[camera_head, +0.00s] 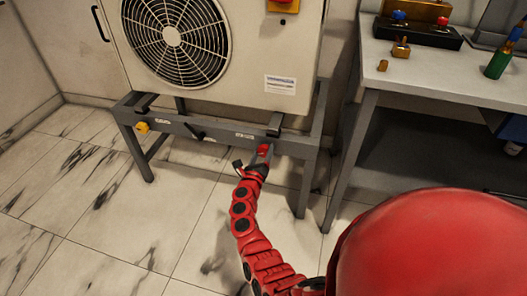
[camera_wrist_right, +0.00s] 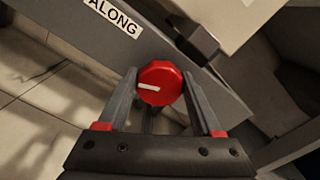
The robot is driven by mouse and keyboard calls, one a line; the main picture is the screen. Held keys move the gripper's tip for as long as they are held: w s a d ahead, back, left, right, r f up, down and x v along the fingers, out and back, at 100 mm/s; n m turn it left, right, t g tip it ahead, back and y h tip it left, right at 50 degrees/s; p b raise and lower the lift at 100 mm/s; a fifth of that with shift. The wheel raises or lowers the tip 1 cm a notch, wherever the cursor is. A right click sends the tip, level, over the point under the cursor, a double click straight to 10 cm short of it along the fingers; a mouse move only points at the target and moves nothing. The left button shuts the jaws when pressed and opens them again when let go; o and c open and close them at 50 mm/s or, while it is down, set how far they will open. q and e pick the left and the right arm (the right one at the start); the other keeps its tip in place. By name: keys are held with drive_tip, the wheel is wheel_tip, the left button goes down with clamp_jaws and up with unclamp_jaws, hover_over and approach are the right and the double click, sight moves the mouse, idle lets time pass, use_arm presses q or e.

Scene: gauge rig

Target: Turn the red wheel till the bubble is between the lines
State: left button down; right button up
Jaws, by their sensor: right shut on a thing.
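The red wheel (camera_head: 263,149) is a small knob on the right part of the grey frame's front rail. In the right wrist view, the red wheel (camera_wrist_right: 160,84) is faceted, with a white pointer mark lying nearly level, toward the left. My right gripper (camera_head: 262,158) has its two fingers on either side of the wheel and is shut on it. In the right wrist view its fingers flank the wheel closely. I cannot make out the bubble or its lines in either view. My left gripper is not in view.
The frame (camera_head: 172,121) carries a fan unit (camera_head: 230,50). A yellow knob (camera_head: 142,127) and a dark knob (camera_head: 197,135) sit further left on the rail. The floor at left is clear.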

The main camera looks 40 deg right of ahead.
drive_tip(key=n+p, duration=0.1)
drive_tip(key=n, duration=0.2)
drive_tip(key=shift+r+n+p, duration=0.2)
drive_tip(key=shift+n+p, duration=0.2)
drive_tip(key=n+p, duration=0.1)
drive_tip(key=n, duration=0.1)
drive_tip(key=shift+n, duration=0.3)
drive_tip(key=n+p, duration=0.3)
drive_tip(key=n, duration=0.1)
drive_tip(key=shift+w+a+f+n, duration=0.1)
drive_tip(key=shift+n, duration=0.2)
drive_tip(key=shift+f+n+p, duration=0.2)
drive_tip(key=shift+n+p, duration=0.55)
drive_tip(key=shift+n, duration=1.25)
drive_tip(key=shift+f, duration=0.15)
drive_tip(key=o, duration=1.4)
